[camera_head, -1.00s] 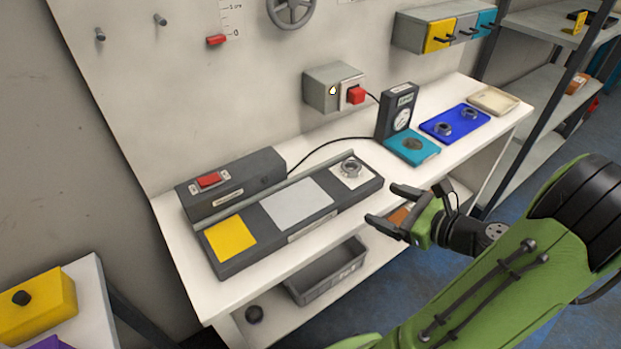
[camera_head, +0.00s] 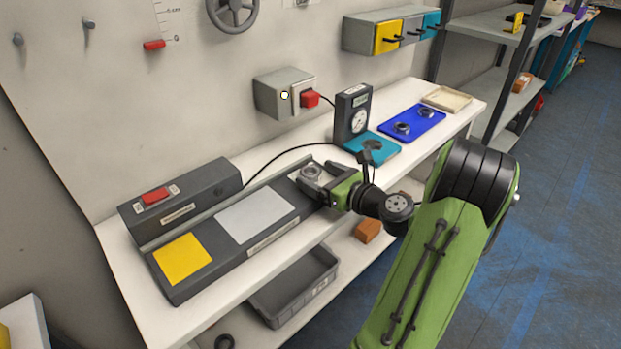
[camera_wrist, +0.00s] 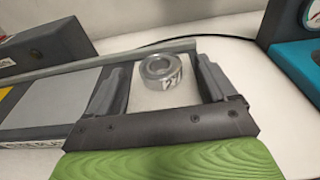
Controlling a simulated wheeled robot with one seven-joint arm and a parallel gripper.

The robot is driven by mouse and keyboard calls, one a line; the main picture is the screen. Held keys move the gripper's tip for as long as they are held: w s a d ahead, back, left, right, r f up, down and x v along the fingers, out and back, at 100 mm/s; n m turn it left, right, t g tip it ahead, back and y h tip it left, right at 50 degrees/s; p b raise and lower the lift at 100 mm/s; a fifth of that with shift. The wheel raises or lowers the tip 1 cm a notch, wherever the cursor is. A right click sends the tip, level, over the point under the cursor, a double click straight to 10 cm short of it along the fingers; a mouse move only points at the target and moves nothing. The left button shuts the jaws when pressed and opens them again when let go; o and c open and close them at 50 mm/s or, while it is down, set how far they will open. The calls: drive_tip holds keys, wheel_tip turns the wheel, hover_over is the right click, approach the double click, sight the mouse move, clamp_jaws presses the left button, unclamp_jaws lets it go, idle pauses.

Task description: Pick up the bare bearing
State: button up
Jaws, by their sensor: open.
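A steel ring bearing (camera_head: 311,173) stands on the white pad at the right end of the dark three-pad fixture (camera_head: 215,253). In the wrist view the bearing (camera_wrist: 162,72) lies flat, with a pale patch with dark marks on its side; I cannot read it. My gripper (camera_head: 307,177) is open around the bearing. In the wrist view one finger is on each side of it, with gaps on both sides. Two more ring-shaped parts, the left one (camera_head: 402,128) and the right one (camera_head: 425,111), lie on a blue tray (camera_head: 391,118).
A dark box with a red switch (camera_head: 156,196) stands behind the fixture. A dial gauge (camera_head: 353,117) on a teal base (camera_head: 380,151) stands right of my gripper. A grey bin (camera_head: 290,290) and an orange block (camera_head: 368,231) are on the lower shelf.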

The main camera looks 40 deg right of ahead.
drive_tip(key=shift+w, duration=0.55)
drive_tip(key=c, duration=1.3)
